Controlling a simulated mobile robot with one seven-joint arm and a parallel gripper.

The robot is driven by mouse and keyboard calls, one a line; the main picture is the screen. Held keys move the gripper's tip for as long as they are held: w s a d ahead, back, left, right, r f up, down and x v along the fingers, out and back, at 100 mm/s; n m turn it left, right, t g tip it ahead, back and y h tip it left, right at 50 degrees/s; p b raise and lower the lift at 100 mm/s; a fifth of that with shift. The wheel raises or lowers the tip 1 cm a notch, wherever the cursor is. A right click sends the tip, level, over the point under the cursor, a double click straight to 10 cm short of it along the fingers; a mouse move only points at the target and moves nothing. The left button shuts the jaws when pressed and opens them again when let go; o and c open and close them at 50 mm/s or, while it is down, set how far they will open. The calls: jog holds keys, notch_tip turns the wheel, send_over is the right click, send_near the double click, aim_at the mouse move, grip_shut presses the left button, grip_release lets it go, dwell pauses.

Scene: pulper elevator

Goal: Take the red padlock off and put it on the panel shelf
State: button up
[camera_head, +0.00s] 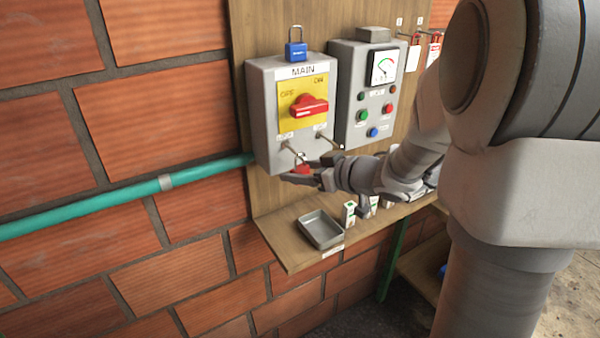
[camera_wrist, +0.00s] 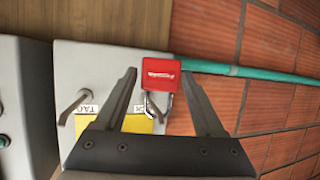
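A blue padlock (camera_head: 296,50) sits on top of the MAIN box. A red rotary handle (camera_head: 308,107) is on its front. A second hook (camera_head: 330,141) sticks out to the right. A gauge box (camera_head: 365,95) stands beside it. Small white-green items (camera_head: 349,213) are right of the tray.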

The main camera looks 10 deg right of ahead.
grip_shut()
